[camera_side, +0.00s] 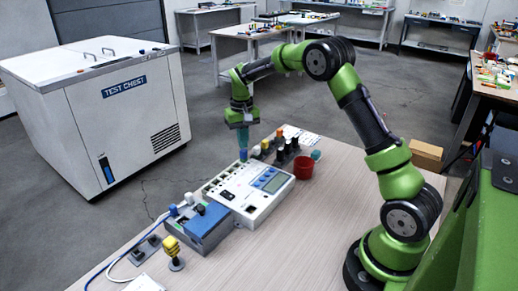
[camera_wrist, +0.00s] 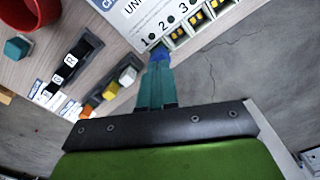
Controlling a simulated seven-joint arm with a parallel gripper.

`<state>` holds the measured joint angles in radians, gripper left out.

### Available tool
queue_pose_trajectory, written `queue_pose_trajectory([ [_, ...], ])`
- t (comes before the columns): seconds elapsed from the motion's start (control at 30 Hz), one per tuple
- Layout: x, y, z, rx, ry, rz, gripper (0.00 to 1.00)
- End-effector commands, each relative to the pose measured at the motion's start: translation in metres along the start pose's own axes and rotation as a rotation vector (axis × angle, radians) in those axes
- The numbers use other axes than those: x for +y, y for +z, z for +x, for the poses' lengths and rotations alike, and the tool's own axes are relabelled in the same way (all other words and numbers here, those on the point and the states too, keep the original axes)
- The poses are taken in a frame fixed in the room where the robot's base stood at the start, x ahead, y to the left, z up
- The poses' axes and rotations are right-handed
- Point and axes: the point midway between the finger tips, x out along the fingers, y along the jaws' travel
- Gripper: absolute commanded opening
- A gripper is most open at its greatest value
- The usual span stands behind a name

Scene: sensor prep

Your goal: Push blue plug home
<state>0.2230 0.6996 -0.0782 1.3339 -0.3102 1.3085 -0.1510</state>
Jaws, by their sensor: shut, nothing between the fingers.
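The blue plug (camera_wrist: 160,54) sits at the socket numbered 1 at the end of the socket row on the white measuring unit (camera_side: 262,204). In the side view the blue plug (camera_side: 243,155) is a small blue spot below my fingers. My gripper (camera_side: 242,146) points straight down with its teal fingers shut. In the wrist view my gripper (camera_wrist: 158,68) has its fingertips right at the plug's top, apparently touching it. How deep the plug sits in the socket is hidden by the fingers.
A red cup (camera_side: 303,167) and a teal piece (camera_side: 316,155) are close by. A blue-grey box (camera_side: 205,228) and a yellow-topped piece (camera_side: 172,250) are toward the front.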

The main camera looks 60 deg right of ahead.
Motion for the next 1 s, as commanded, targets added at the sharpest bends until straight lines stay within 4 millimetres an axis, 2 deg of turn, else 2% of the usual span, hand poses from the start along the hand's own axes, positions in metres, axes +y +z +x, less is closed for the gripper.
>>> queue_pose_trajectory([
  [1.0,0.0,0.0,0.013,-0.001,0.0,0.0,0.0],
])
